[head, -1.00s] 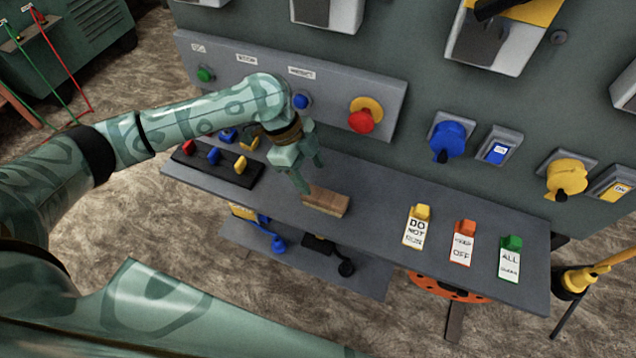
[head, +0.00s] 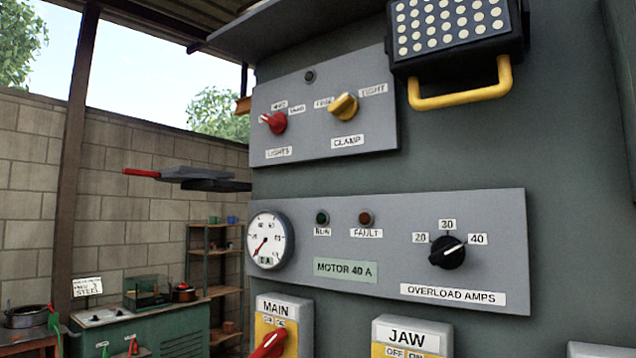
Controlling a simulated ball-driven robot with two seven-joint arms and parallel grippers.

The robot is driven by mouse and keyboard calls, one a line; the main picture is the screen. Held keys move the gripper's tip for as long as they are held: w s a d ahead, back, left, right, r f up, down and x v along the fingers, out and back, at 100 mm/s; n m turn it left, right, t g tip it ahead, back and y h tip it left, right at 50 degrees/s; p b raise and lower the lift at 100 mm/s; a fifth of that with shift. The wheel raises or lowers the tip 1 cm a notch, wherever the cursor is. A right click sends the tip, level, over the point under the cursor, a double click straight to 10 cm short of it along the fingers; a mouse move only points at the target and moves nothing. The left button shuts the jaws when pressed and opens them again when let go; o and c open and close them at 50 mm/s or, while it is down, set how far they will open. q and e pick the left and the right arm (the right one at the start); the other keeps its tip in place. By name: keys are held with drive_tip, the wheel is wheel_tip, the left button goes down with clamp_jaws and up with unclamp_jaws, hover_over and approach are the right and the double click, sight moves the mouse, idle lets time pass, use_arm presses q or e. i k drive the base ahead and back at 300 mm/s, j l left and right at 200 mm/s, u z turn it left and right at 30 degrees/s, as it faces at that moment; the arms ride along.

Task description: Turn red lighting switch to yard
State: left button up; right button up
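The red lighting switch (head: 275,123) is a red rotary knob on the upper grey panel (head: 366,139), above a label reading LIGHTS (head: 279,153). Its narrow end seems to point to the left. Small position labels (head: 289,107) sit around its top, too small to read surely. Neither of my grippers is in this view, so I cannot see whether either is open or shut.
A yellow clamp switch (head: 344,106) sits right of the red one. A lamp with a yellow handle (head: 463,94) juts out at upper right. Below are a motor panel (head: 388,204) with a gauge and black dial, and MAIN (head: 276,309) and JAW (head: 408,336) boxes.

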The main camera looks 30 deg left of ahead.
sight(277, 122)
drive_tip(key=u, duration=1.3)
